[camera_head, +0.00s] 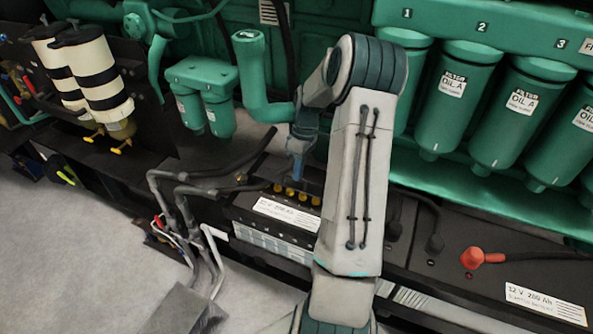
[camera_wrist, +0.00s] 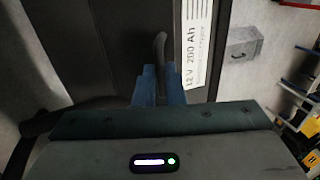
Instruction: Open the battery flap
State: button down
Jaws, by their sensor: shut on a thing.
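A black battery (camera_head: 271,224) with a white "12 V 200 Ah" label sits below the green engine, left of my arm in the head view. Yellow caps (camera_head: 297,195) show along its top. My gripper (camera_head: 297,172) points down over that top, with its blue fingers just behind the caps. In the wrist view my gripper (camera_wrist: 159,88) is shut on a dark curved handle (camera_wrist: 161,47) beside the battery label (camera_wrist: 196,42). I take this as the battery flap's handle. The flap's outline and angle cannot be made out clearly; my fingers and arm hide part of the area.
Grey and black pipes (camera_head: 175,200) run close left of the battery. Green oil filters (camera_head: 460,105) hang to the right, behind my arm. A second battery (camera_head: 480,235) with a red terminal cap (camera_head: 472,257) lies right. Open grey floor (camera_head: 60,250) is at left.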

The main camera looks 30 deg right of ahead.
jog(key=shift+d+f, duration=0.25)
jog(key=shift+d, duration=0.25)
jog(key=c, duration=1.8)
grip_release()
jog(key=o, duration=0.3)
jog(key=shift+w+d+f, duration=0.25)
jog(key=shift+d, duration=0.1)
jog(key=shift+a+r, duration=0.15)
jog(key=shift+a, duration=0.25)
jog(key=shift+r, duration=0.1)
jog(key=p+v, duration=0.6)
jog(key=v, duration=0.2)
